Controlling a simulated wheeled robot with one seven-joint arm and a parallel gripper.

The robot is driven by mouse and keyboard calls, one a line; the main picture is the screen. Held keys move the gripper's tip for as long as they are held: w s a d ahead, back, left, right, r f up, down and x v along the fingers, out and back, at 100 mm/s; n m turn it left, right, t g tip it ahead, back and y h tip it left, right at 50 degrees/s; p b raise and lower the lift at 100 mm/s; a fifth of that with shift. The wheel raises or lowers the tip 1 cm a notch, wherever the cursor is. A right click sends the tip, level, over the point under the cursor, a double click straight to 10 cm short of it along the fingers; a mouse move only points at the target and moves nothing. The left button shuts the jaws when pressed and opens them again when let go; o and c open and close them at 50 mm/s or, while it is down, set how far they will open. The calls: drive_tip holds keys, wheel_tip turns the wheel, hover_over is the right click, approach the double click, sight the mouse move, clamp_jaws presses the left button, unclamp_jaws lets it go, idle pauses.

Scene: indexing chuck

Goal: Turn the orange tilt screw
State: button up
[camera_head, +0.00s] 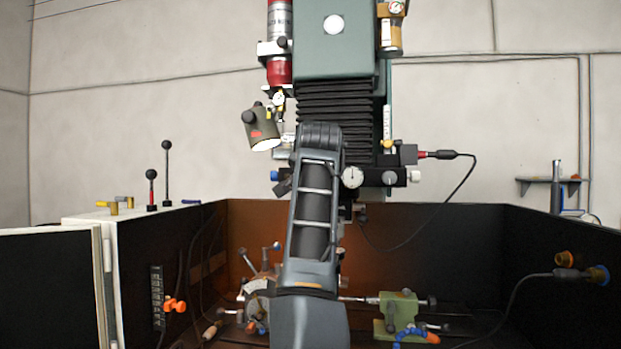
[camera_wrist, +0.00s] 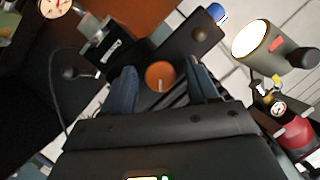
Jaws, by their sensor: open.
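The orange tilt screw (camera_wrist: 160,76) shows in the wrist view as a round orange knob face with a pale line on it. My gripper (camera_wrist: 161,72) is open, with one dark blue-grey finger on each side of the knob. Gaps show between the fingers and the knob in the picture; how deep the fingers reach cannot be told. In the head view my own arm rises in the middle and hides the gripper and the tilt screw.
A lamp (camera_wrist: 262,42) hangs close on the right in the wrist view, with a red cylinder (camera_wrist: 306,136) below it. A dial gauge (camera_head: 352,177) and a cabled connector (camera_head: 426,154) are right of my arm. A green fixture (camera_head: 398,309) stands low in the enclosure.

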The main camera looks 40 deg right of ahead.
drive_tip(key=b+v, duration=0.1)
drive_tip(key=v, duration=0.6)
drive_tip(key=shift+s+a, duration=0.25)
drive_tip(key=shift+s, duration=0.05)
drive_tip(key=shift+r, duration=0.1)
